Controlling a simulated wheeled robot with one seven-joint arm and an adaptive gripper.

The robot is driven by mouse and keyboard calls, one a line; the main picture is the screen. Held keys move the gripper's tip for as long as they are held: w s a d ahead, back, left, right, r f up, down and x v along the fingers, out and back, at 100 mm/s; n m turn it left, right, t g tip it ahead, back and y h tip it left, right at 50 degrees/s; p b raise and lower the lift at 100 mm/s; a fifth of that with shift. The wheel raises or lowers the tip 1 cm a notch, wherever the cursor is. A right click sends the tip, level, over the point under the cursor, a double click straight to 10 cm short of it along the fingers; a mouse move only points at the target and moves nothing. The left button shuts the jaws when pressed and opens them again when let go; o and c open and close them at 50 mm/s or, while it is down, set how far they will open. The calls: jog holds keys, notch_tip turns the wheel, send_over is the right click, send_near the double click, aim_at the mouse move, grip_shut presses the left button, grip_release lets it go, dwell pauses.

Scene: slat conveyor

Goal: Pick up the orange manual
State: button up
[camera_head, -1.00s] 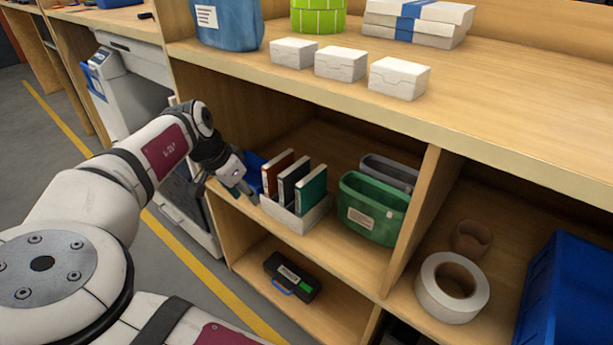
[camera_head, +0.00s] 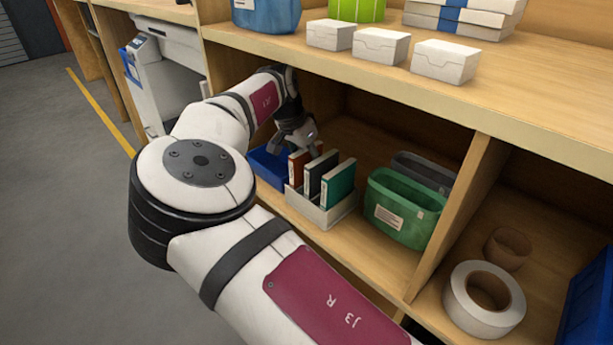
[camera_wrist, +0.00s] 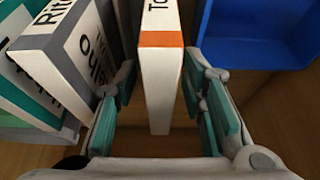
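The orange manual (camera_head: 296,166) stands upright at the left end of a white holder (camera_head: 336,213). In the wrist view its white spine with an orange band (camera_wrist: 161,85) faces me. My gripper (camera_wrist: 160,78) is open, with one teal-padded finger on each side of the manual. The right finger is close to the manual, and a gap shows on the left. In the head view my gripper (camera_head: 299,140) is over the manual, and its fingertips are partly hidden. A dark manual (camera_head: 322,172) and a green manual (camera_head: 339,184) stand to the right.
A blue bin (camera_head: 268,169) is left of the holder; it also shows in the wrist view (camera_wrist: 255,55). A green bin (camera_head: 402,207) stands to the right, before a divider (camera_head: 455,210). The upper shelf (camera_head: 400,80) overhangs my arm.

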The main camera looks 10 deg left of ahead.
jog(key=shift+w+f+b, duration=0.1)
jog(key=shift+f+b, duration=0.2)
jog(key=shift+f, duration=0.25)
jog(key=shift+f+b, duration=0.25)
jog(key=shift+b, duration=0.2)
jog(key=shift+c, duration=0.4)
grip_shut()
